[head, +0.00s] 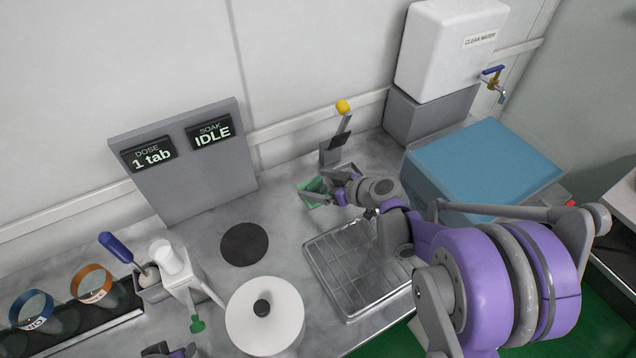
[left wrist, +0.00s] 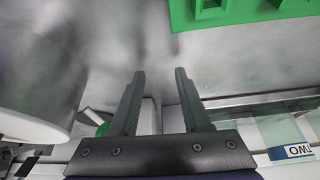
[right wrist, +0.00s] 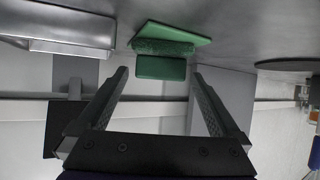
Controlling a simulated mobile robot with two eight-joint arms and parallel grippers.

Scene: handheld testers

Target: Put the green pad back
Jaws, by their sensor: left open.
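The green pad (head: 313,191) is on the grey worktop near the back, partly hidden by my right gripper (head: 345,190) in the head view. In the right wrist view the pad (right wrist: 172,32) shows a flat plate and a smaller green block. The block lies between the tips of my right gripper's fingers (right wrist: 158,75), with a small gap on each side. That gripper is open. My left gripper (left wrist: 160,75) is open and empty in the left wrist view. Only a bit of it shows at the bottom edge of the head view.
A grey stand with a yellow-knobbed lever (head: 335,145) is behind the pad. A wire-rack tray (head: 312,262), a blue-topped box (head: 485,160), a dark round disc (head: 244,244), a white lidded pot (head: 265,325) and a display panel (head: 190,180) stand around.

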